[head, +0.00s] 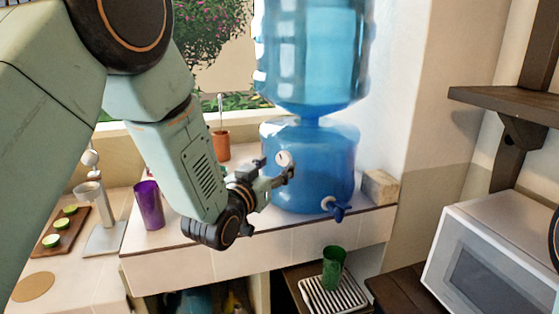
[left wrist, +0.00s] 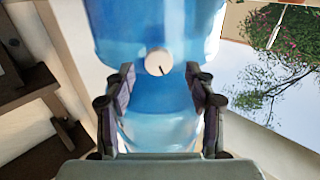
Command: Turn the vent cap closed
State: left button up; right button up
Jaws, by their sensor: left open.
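The vent cap (head: 284,159) is a small round white cap on the upper front of the blue water dispenser base (head: 312,170). In the left wrist view the cap (left wrist: 159,63) shows a dark line mark pointing down and to the right. My left gripper (head: 278,172) is open in front of the dispenser, just beside the cap in the head view. In the left wrist view its two fingers (left wrist: 165,88) stand apart on either side, with the cap between and just beyond their tips. No contact with the cap is visible. My right gripper does not show.
A large water bottle (head: 313,50) stands on top of the base. A blue spigot (head: 336,208) sticks out low on its front. A purple cup (head: 148,205) stands on the counter at left, and a green cup (head: 334,267) on a rack below. A microwave (head: 495,260) is at right.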

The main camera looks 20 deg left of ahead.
aim_at(282, 161)
pick_arm(q)
jog(key=shift+w+d, duration=0.25)
jog(key=shift+w, duration=0.65)
jog(key=shift+w+d, duration=0.2)
jog(key=shift+w, duration=0.7)
jog(key=shift+s+a, duration=0.1)
jog(key=shift+a, duration=0.1)
jog(key=shift+c, duration=0.2)
jog(key=shift+d, duration=0.15)
jog(key=c, duration=0.4)
jog(key=shift+f, duration=0.1)
jog(key=c, duration=0.7)
